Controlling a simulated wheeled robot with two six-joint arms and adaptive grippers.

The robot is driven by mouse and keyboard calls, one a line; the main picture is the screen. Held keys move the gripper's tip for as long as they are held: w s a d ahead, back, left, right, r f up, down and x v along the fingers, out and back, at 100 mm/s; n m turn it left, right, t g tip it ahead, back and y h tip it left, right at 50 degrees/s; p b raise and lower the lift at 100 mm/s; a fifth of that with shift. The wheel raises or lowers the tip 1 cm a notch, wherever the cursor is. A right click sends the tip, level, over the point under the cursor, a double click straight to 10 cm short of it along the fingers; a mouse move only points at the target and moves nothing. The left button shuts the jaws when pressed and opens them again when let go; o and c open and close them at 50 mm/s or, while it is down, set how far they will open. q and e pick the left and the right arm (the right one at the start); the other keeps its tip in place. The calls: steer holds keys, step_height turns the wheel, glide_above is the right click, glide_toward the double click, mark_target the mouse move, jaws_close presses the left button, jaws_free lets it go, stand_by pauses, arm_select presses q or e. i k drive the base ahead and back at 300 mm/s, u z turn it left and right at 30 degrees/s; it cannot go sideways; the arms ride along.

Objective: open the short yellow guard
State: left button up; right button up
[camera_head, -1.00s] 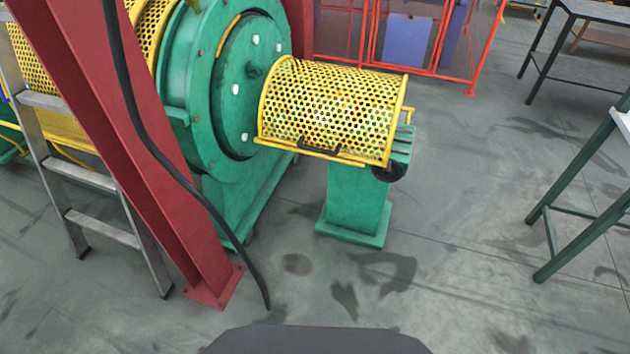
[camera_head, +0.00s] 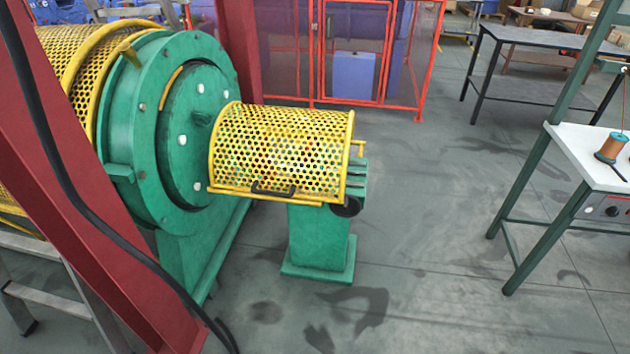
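The short yellow guard (camera_head: 280,150) is a half-round perforated cover in the middle of the view. It sits closed over the end of the green machine, above a green pedestal (camera_head: 318,240). A dark handle (camera_head: 273,189) is on its lower front edge. A green round flange (camera_head: 195,135) stands at its left end. Neither of my grippers is in view.
A red slanted beam (camera_head: 80,190) with a black cable and a ladder (camera_head: 50,300) stand at the left. A white-topped table (camera_head: 575,150) with a spool (camera_head: 611,147) is at the right. An orange-framed fence (camera_head: 420,60) is behind. Floor in front of the guard is clear.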

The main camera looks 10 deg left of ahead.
mark_target(348, 135)
steer(key=z, duration=0.2)
steer(key=i, duration=0.95)
steer(key=u, duration=0.3)
